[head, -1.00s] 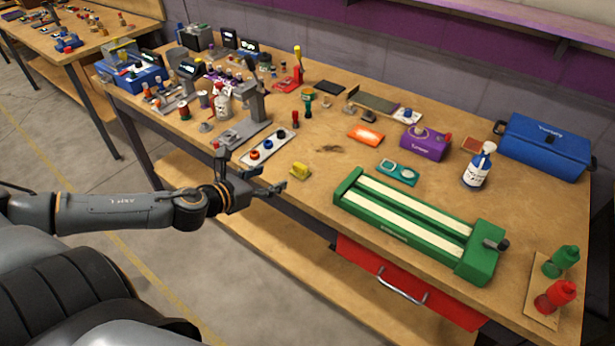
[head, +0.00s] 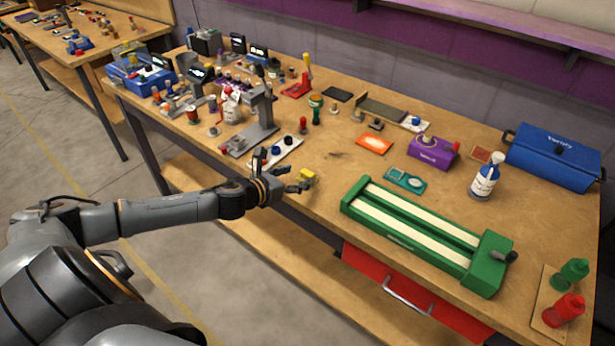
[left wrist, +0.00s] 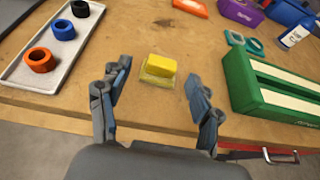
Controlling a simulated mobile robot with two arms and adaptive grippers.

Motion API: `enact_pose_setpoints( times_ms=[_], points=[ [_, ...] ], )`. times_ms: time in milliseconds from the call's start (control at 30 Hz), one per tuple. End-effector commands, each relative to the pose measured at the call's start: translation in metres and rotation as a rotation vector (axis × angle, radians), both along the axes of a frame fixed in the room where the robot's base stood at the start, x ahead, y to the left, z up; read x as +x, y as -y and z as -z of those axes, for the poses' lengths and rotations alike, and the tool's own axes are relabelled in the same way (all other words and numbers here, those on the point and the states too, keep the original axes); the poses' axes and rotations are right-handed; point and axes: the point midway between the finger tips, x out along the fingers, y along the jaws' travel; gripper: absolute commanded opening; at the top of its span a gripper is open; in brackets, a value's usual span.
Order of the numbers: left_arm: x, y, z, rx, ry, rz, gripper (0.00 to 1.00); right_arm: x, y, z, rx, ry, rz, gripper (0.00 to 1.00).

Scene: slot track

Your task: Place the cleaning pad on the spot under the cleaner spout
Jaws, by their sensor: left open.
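The cleaning pad, a small yellow block (head: 307,174), lies near the front edge of the bench. In the left wrist view the yellow pad (left wrist: 161,67) has a paler, wider base and sits ahead of and between my fingers. My left gripper (head: 287,172) is open and empty at the bench's front edge, just left of the pad. My right gripper is not in view.
A white tray with rings (head: 272,157) lies left of the pad. The green slot track (head: 415,231) is to its right. A teal piece (head: 404,180) and orange piece (head: 375,144) lie behind. A purple box (head: 434,152) and blue toolbox (head: 553,158) stand at the back right.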

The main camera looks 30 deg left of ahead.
Motion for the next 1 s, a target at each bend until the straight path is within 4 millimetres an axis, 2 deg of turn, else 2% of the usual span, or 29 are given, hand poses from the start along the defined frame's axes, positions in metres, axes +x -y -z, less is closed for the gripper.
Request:
enact_pose_setpoints(
  times_ms=[400, 700, 767, 900, 967, 1000],
  points=[
    [0.043, 0.008, 0.017, -0.001, 0.0, -0.002, 0.64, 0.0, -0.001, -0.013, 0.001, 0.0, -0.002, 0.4],
    [0.047, 0.009, 0.02, -0.001, -0.001, 0.0, 0.64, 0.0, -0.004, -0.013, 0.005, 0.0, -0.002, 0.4],
    [0.047, 0.009, 0.02, -0.001, -0.001, 0.0, 0.54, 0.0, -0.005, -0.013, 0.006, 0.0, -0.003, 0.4],
    [0.046, 0.009, 0.02, -0.001, -0.002, 0.0, 0.27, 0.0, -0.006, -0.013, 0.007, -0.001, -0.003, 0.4],
    [0.046, 0.009, 0.02, -0.001, -0.002, 0.0, 0.27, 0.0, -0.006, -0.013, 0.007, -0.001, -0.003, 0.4],
    [0.046, 0.009, 0.02, -0.001, -0.002, 0.0, 0.23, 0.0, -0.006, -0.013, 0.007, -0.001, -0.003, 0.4]
  ],
)
